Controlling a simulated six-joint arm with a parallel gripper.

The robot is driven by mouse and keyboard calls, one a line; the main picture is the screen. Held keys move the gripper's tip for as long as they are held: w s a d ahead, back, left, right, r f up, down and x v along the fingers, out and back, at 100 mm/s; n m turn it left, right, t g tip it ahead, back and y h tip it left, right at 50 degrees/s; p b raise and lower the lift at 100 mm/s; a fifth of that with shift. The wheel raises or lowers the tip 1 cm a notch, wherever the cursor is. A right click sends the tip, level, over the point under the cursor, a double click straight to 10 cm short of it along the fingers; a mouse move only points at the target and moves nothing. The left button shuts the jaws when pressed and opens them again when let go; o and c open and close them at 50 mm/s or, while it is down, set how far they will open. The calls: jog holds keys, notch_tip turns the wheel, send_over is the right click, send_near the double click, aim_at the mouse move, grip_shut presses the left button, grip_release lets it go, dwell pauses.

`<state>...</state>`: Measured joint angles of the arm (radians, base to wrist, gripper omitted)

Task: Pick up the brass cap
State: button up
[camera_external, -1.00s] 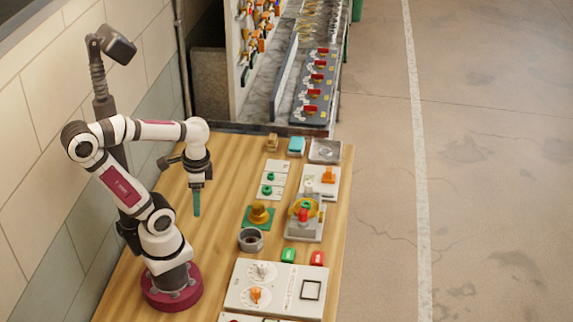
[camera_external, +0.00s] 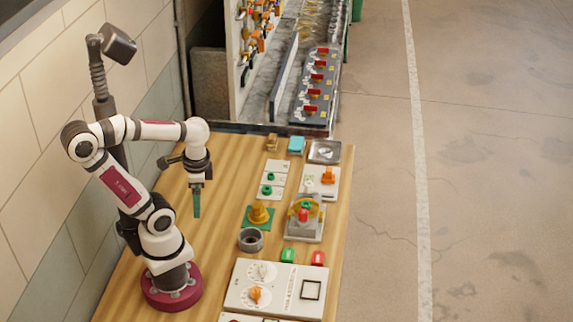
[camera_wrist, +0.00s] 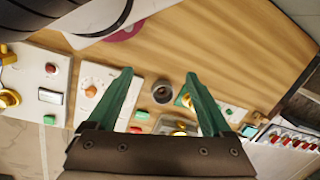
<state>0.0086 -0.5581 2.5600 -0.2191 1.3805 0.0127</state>
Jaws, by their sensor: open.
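The brass cap (camera_external: 259,214) stands on a green square plate (camera_external: 248,226) on the wooden table. In the wrist view the brass cap (camera_wrist: 185,98) is partly hidden by the right finger. My gripper (camera_external: 197,214) is open and empty, hanging above the table to the left of the cap and apart from it. In the wrist view its two green fingers (camera_wrist: 158,74) are spread wide, with bare wood and a dark round cup between them.
The dark round cup (camera_external: 250,239) stands just in front of the cap. A grey fixture with a red and yellow top (camera_external: 305,216) stands to its right. A white panel with knobs (camera_external: 240,296) lies nearer the front. The wood left of the cap is clear.

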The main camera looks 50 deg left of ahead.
jog(key=shift+o, duration=0.7)
jog(key=n+h, duration=0.2)
jog(key=n, duration=2.1)
send_over(258, 205)
notch_tip(258, 205, down, 5)
jog(key=shift+n, duration=0.3)
notch_tip(258, 205, down, 15)
jog(key=shift+a+f, duration=0.1)
jog(key=shift+f, duration=0.1)
grip_shut()
